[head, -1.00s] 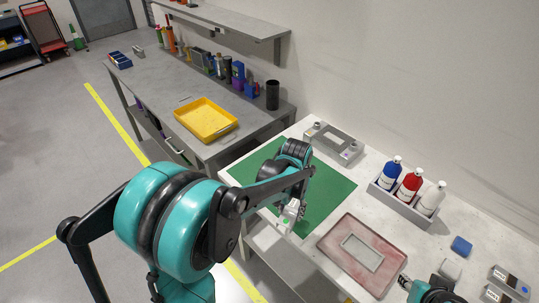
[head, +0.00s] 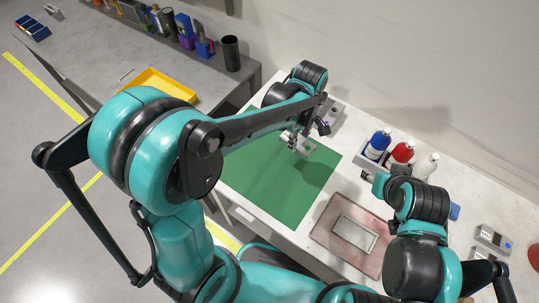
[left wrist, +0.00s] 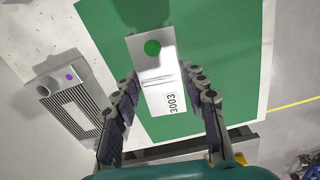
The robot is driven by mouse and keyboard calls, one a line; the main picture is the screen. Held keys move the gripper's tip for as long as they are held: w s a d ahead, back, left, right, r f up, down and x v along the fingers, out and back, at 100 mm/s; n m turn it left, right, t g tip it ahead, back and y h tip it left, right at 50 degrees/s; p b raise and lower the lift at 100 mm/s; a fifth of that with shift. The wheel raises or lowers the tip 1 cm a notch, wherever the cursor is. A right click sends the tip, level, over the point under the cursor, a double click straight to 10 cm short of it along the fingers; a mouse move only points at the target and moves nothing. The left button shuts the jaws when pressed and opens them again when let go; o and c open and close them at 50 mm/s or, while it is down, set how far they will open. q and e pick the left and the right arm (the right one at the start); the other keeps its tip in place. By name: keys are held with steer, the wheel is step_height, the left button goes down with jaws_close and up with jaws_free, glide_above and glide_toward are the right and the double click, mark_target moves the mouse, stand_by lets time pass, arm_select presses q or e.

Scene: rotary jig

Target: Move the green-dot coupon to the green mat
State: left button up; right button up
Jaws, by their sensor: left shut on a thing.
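The green-dot coupon (left wrist: 150,72) is a pale plate with a green dot near its far end and the label 3003. My left gripper (left wrist: 162,80) is shut on it, with one finger along each side. In the head view the left gripper (head: 295,143) is over the back part of the green mat (head: 265,190). The mat fills much of the left wrist view behind the coupon. I cannot tell whether the coupon touches the mat. My right gripper (head: 372,178) is by the bottles, partly hidden, and its jaw opening is unclear.
A finned grey metal part (left wrist: 68,100) with a purple dot lies beside the mat. A reddish tray (head: 322,232) with a pale inset lies to the right of the mat. Blue, red (head: 402,152) and white bottles stand behind it. A yellow tray (head: 155,85) sits on the other bench.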

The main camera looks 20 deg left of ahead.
arm_select(q)
steer(key=shift+s+d+r+n, duration=0.2)
steer(key=shift+d+r+n, duration=0.1)
steer(key=shift+d+n, duration=0.15)
steer(key=shift+f, duration=0.1)
steer(key=b, duration=0.3)
glide_above(265, 166)
steer(key=shift+n, duration=0.25)
step_height(265, 166, down, 7)
steer(key=shift+w+d, duration=0.1)
step_height(265, 166, down, 4)
steer(key=shift+f+b, duration=0.1)
steer(key=shift+b, duration=0.75)
steer(key=o, duration=1.3)
